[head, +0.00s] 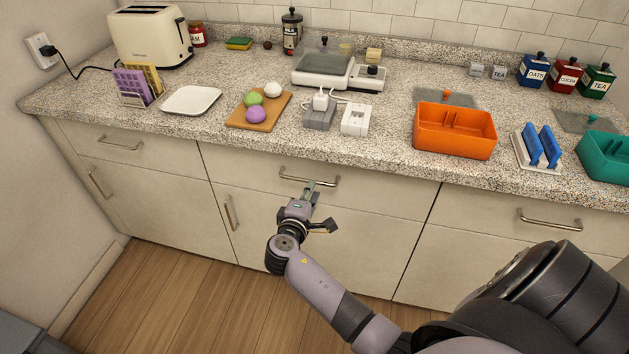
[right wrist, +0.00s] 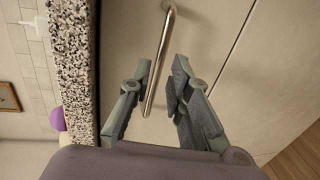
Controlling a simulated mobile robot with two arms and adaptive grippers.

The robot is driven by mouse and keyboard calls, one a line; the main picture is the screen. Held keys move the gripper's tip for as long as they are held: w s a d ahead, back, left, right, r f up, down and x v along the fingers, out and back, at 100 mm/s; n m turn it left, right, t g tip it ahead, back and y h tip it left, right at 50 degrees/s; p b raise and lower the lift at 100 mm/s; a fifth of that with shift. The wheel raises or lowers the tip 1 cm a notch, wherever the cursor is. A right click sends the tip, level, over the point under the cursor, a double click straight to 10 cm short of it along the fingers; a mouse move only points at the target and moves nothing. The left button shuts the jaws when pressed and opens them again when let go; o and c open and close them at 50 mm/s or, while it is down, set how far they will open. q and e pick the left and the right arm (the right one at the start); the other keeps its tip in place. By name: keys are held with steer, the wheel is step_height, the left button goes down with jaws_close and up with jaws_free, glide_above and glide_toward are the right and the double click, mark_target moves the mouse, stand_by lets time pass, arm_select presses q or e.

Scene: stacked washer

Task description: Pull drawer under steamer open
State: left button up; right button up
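The middle drawer (head: 250,170) is shut, with a horizontal metal bar handle (head: 292,178) on its front. A white appliance with a clear lid (head: 322,66), likely the steamer, stands on the counter above it. My right gripper (head: 312,187) is at the right part of this handle. In the right wrist view the handle (right wrist: 162,50) runs between the two spread fingers (right wrist: 161,72), with a gap to each, so the gripper is open around it. My left gripper is out of view.
The counter edge (head: 370,167) overhangs just above the drawer. Other shut drawers are at left (head: 90,140) and right (head: 480,225). A cutting board (head: 240,122), a white adapter (head: 356,119) and an orange bin (head: 455,142) stand on the counter. The floor (head: 190,290) in front is clear.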

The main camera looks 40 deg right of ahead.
steer(key=x, duration=0.5)
steer(key=shift+w, duration=0.2)
steer(key=shift+c, duration=0.5)
steer(key=shift+f, duration=0.1)
jaws_close()
